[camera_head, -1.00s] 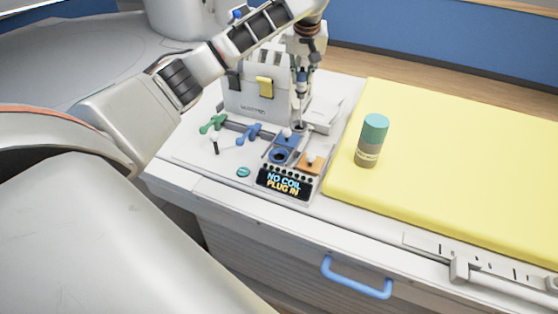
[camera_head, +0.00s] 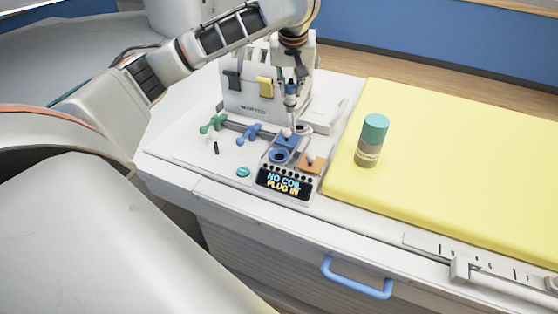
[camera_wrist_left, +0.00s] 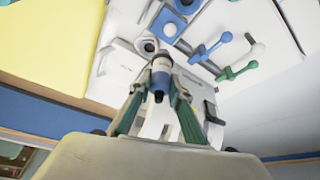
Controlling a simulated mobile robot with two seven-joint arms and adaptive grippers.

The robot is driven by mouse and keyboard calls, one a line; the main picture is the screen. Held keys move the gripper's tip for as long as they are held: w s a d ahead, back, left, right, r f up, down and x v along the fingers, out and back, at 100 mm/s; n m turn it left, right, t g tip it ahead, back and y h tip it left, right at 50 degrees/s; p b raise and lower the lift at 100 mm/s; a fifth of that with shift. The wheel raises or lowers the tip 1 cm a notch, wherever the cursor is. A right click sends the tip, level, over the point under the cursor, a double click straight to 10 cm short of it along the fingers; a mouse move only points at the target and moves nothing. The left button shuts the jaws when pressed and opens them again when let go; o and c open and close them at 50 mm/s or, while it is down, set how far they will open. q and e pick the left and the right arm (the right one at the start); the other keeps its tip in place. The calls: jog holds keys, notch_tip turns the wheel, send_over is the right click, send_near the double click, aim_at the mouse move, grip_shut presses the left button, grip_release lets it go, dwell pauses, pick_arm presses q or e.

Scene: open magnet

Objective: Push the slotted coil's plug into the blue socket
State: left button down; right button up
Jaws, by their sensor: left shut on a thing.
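My left gripper (camera_head: 291,88) hangs upright above the back of the white panel, in front of the white cabinet. In the left wrist view its green-padded fingers (camera_wrist_left: 158,84) are shut on a whitish cylinder with a blue band and dark end (camera_wrist_left: 160,72), which I take to be part of the coil. The slots and the plug itself are too small to make out. The blue socket (camera_head: 279,156), a blue ring, lies in front of a blue tile with a white knob (camera_head: 287,141). The held part is behind the socket and apart from it. My right gripper is not in view.
A display (camera_head: 285,182) reads "NO COIL PLUG IN". A green lever (camera_head: 213,124), a blue lever (camera_head: 249,132) and an orange tile (camera_head: 311,163) surround the socket. A pale ring (camera_head: 301,128) sits behind it. A teal-capped bottle (camera_head: 371,140) stands on the yellow mat (camera_head: 460,170).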

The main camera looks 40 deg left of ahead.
pick_arm(q)
jog(key=s+d, duration=0.1)
jog(key=s, duration=0.6)
jog(key=shift+d, duration=0.25)
notch_tip(320, 180, down, 10)
dwell(1.1)
jog(key=shift+f, duration=1.7)
dwell(0.5)
jog(key=c, duration=1.8)
grip_release()
jog(key=shift+r, duration=0.1)
